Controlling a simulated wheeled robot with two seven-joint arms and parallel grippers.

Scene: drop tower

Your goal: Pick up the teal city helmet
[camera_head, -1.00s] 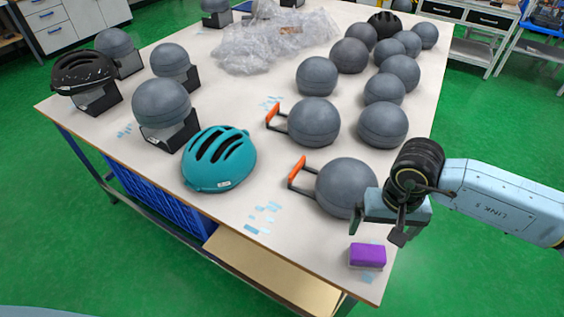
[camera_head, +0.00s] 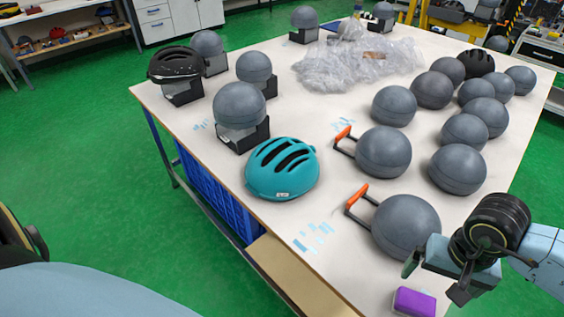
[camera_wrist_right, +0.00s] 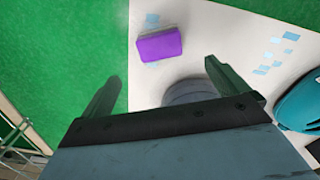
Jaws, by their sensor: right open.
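The teal city helmet (camera_head: 282,169) sits on the white table near its front edge, left of centre in the head view. Part of it shows at the right edge of the right wrist view (camera_wrist_right: 299,105). My right gripper (camera_head: 432,277) is open and empty at the lower right, above the table's near corner and well to the right of the helmet. In the right wrist view its two fingers (camera_wrist_right: 165,92) are apart with nothing held between them. My left gripper is not in view.
A grey headform with an orange handle (camera_head: 405,226) stands beside my right gripper; another (camera_head: 383,152) is behind it. A purple block (camera_head: 415,302) lies at the near corner. More grey balls crowd the right side. Crumpled plastic (camera_head: 357,66) lies at the back. A black helmet (camera_head: 174,65) rests on a stand at left.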

